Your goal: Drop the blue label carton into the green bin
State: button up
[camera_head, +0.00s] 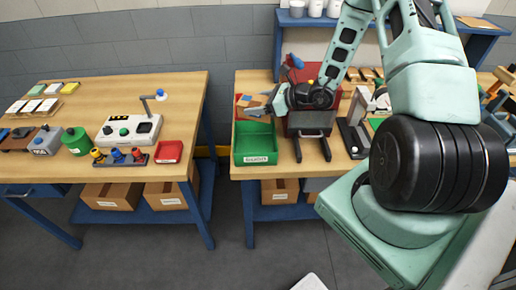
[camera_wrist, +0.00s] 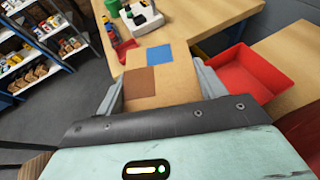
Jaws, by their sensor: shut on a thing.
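My gripper (camera_head: 256,104) is shut on a cardboard carton, with one finger on each side of it. In the wrist view the carton (camera_wrist: 172,86) fills the gap between the fingertips (camera_wrist: 158,76) and shows a blue label (camera_wrist: 159,54) and a brown square (camera_wrist: 140,82). In the head view the carton is small and partly hidden by the fingers. The green bin (camera_head: 255,159) stands at the left front of the right-hand bench, with a white tag on its front. My gripper appears over its back part. The green bin does not show in the wrist view.
A red bin (camera_wrist: 262,74) lies right of the carton in the wrist view. A dark red machine (camera_head: 318,75) stands behind my wrist. The left bench (camera_head: 190,105) holds a red tray (camera_head: 169,151), a control box (camera_head: 128,129) and other items. A gap separates the benches.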

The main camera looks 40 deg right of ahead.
notch_tip(320, 180, down, 4)
jog(key=shift+f+b, duration=0.15)
jog(key=shift+b, duration=0.95)
jog(key=o, duration=1.2)
jog(key=shift+c, duration=0.2)
jog(key=b+v, duration=0.4)
jog(key=v, duration=1.3)
jog(key=shift+d+b, duration=0.2)
jog(key=shift+b, duration=0.15)
